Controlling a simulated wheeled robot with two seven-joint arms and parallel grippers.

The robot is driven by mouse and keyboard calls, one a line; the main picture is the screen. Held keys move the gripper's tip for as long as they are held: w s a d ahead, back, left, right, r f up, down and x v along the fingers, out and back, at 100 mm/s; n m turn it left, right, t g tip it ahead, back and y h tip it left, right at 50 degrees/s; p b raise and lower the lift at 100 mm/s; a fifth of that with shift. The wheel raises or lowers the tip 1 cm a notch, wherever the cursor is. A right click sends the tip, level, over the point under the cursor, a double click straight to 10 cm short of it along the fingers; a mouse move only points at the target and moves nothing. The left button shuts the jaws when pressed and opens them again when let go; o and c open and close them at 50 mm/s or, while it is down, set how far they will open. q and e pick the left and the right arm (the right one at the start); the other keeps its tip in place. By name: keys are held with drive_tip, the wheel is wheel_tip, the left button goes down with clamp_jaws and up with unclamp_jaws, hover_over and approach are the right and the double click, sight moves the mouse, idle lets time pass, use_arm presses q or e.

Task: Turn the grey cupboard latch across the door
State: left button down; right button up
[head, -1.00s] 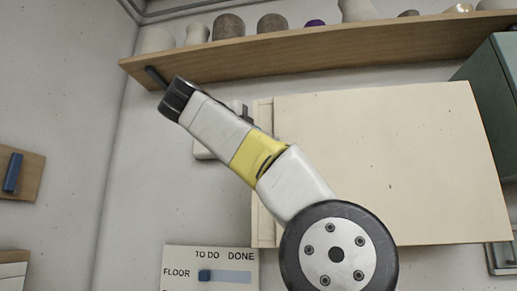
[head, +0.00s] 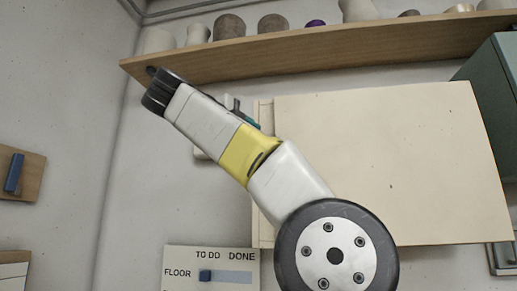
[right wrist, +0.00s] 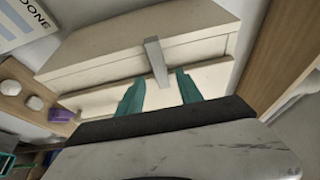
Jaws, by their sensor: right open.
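The cream cupboard (head: 390,165) is on the wall in the head view, and its pale front shows in the right wrist view (right wrist: 140,50). The grey latch (right wrist: 154,55) is a narrow bar on the cupboard in the right wrist view. My right gripper (right wrist: 160,78) is open, with its two teal fingers either side of the latch's near end; gaps show on both sides and I see no contact. In the head view my right arm hides most of this gripper; a bit of teal (head: 252,122) shows behind it. I cannot make out the latch there. My left gripper is out of view.
A wooden shelf (head: 300,55) with several pots runs above the cupboard. A green cabinet (head: 490,95) stands at the right. A TO DO/DONE board (head: 225,259) with a blue slider (head: 205,276) hangs below left. A wooden plate with a blue handle (head: 14,173) is at far left.

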drive_tip(key=v, duration=0.4)
drive_tip(key=shift+s+a, duration=0.15)
drive_tip(key=shift+s, duration=0.05)
idle(0.3)
